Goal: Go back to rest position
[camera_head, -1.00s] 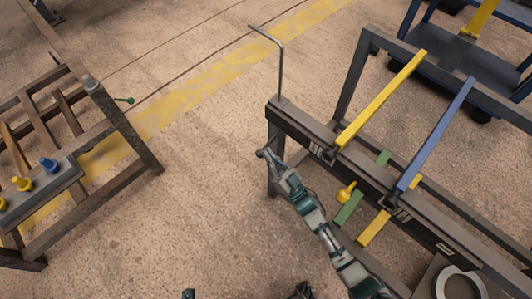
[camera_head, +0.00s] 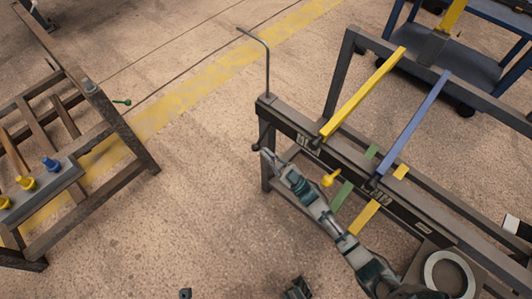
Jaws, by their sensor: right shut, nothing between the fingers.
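My right arm comes in from the lower right and reaches up along the near side of the dark rack (camera_head: 288,124). Its gripper (camera_head: 266,154) is shut and empty, at the rack's left end, in front of the left leg in the picture. I cannot tell whether it touches the rack. A yellow knob-shaped piece (camera_head: 330,179) shows just right of the arm. My left gripper cannot be made out.
The rack carries a yellow bar (camera_head: 364,92), a blue bar (camera_head: 414,122) and an upright bent rod (camera_head: 267,70). A second rack (camera_head: 122,133) stands at left with yellow and blue pegs. Bare floor (camera_head: 205,190) lies between them. A blue cart (camera_head: 480,70) is at upper right.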

